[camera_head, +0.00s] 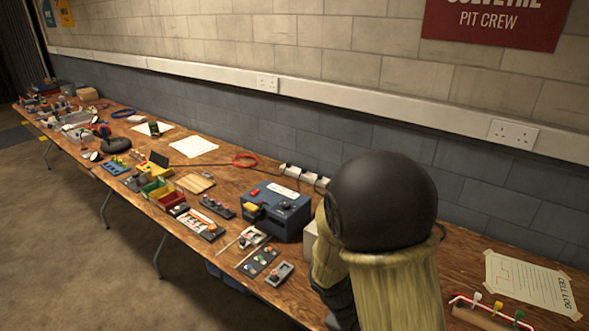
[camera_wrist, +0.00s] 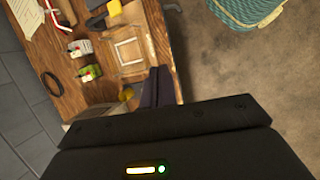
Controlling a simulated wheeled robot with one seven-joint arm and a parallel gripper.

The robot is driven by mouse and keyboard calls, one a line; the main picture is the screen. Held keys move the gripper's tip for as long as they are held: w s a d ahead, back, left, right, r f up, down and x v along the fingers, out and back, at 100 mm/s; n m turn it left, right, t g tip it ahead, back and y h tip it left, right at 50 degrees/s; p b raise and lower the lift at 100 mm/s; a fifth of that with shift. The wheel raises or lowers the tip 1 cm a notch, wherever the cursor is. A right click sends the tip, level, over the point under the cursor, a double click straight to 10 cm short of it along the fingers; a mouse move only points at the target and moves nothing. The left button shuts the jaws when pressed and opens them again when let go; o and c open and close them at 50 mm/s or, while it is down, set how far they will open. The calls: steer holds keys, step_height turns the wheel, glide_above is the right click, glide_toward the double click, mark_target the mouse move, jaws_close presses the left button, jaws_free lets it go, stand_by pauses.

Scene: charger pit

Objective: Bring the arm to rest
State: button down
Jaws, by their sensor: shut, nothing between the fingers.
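My gripper (camera_wrist: 159,72) shows in the wrist view as two dark fingers close together, above the black wrist housing. It is shut with nothing held. The fingers appear over the edge of the wooden bench (camera_wrist: 115,93), near a clear tray (camera_wrist: 128,50). How high they are above it I cannot tell. In the head view my arm is folded at the right, with a black rounded joint and beige links in front of the bench. My gripper is not visible there.
The long bench (camera_head: 462,262) runs along the wall. A blue box (camera_head: 275,210) stands close left of my arm. A taped sheet (camera_head: 528,284) and a rack with coloured clips (camera_head: 490,312) lie at the right. The floor (camera_head: 60,240) at left is open.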

steer(key=s+r+m+t+y+p, duration=0.2)
steer(key=s+r+m+y+p, duration=0.1)
steer(key=r+m, duration=0.6)
step_height(320, 180, up, 2)
steer(key=shift+s+d+r+m+t+y, duration=0.15)
steer(key=shift+s+d+m+t+y, duration=0.2)
steer(key=shift+s+y, duration=0.55)
steer(key=shift+w+a, duration=0.1)
